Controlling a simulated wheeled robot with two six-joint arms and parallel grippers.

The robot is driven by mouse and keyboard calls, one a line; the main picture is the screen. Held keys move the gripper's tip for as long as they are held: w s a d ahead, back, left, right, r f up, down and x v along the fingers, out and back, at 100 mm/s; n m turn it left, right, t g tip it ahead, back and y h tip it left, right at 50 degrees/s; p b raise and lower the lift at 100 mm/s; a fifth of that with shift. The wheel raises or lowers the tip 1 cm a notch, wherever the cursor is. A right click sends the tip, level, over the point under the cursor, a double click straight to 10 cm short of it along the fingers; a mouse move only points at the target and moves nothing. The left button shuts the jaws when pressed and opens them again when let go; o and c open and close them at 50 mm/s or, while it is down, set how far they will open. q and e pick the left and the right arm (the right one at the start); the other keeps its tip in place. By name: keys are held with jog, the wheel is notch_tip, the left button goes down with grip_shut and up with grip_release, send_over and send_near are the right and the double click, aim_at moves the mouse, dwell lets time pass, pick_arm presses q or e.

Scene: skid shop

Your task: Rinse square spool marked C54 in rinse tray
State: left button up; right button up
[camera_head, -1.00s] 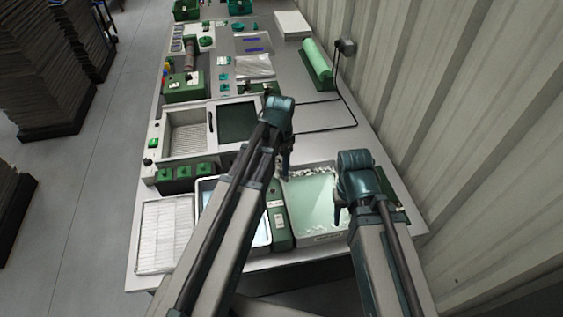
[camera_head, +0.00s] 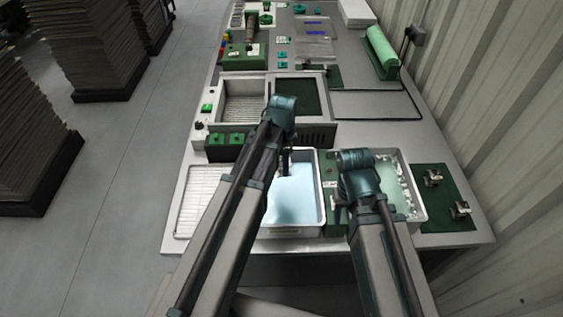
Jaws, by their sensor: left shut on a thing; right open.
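A tray of clear blue liquid (camera_head: 305,222) stands at the front of the bench; I take it for the rinse tray, but no label is readable. My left gripper (camera_head: 283,168) points down over this tray's back left part. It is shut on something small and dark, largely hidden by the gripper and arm. I cannot make out its shape or a C54 mark. My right gripper (camera_head: 338,212) is open and empty, over the strip between the blue tray and the tray of greenish foamy liquid (camera_head: 421,208).
A white ribbed drain tray (camera_head: 188,205) lies left of the blue tray. A green mat (camera_head: 445,222) with two metal pieces lies at right. A corrugated wall (camera_head: 500,120) bounds the right side.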

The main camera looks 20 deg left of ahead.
pick_arm(q)
jog(key=shift+f, duration=0.15)
pick_arm(e)
jog(key=shift+f, duration=0.1)
pick_arm(q)
notch_tip(320, 180, down, 16)
jog(key=b, duration=1.6)
pick_arm(e)
notch_tip(320, 180, down, 16)
jog(key=shift+r, duration=0.1)
pick_arm(q)
jog(key=shift+f+b, duration=0.2)
jog(key=shift+b, duration=0.1)
pick_arm(e)
jog(key=shift+f, duration=0.3)
pick_arm(q)
jog(key=shift+w, duration=0.1)
jog(key=shift+w+a+r, duration=0.15)
jog(key=shift+w+a, duration=0.1)
jog(key=shift+w, duration=0.6)
pick_arm(e)
jog(key=shift+r, duration=0.1)
pick_arm(q)
jog(key=shift+s, duration=0.2)
jog(key=shift+s+d, duration=0.25)
jog(key=shift+s, duration=0.6)
jog(key=shift+s+d, duration=0.25)
jog(key=shift+s, duration=0.55)
